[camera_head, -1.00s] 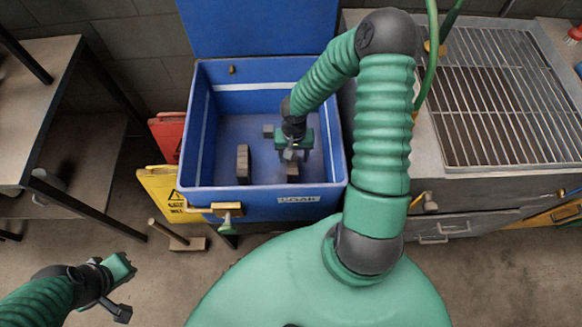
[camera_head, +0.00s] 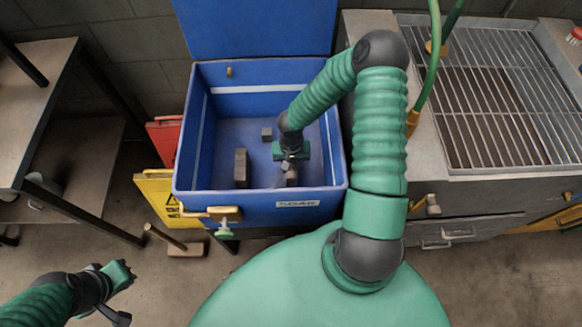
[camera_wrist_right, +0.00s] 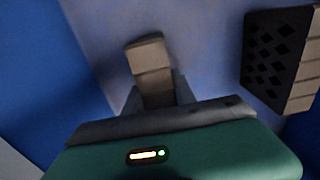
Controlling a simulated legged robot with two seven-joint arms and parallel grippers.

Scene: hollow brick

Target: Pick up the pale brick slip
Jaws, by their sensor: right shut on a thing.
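The pale brick slip (camera_wrist_right: 150,62) shows in the wrist view as a narrow, pale grey-brown piece with crosswise lines. Its lower end is between the fingers of my right gripper (camera_wrist_right: 158,92), which is shut on it. In the head view my right gripper (camera_head: 291,160) is low inside the blue bin, above a small block (camera_head: 291,178) near the front wall. The gripper partly hides that block, and I cannot tell whether it is off the floor. My left gripper (camera_head: 122,292) is outside the bin at lower left, with its jaws apart and empty.
The blue bin (camera_head: 185,150) has high walls around the right gripper. A dark upright block (camera_head: 241,168) and a small grey block (camera_head: 267,134) stand left of it. A brick with diamond holes (camera_wrist_right: 268,50) shows in the wrist view. A metal grate (camera_head: 500,95) lies to the right.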

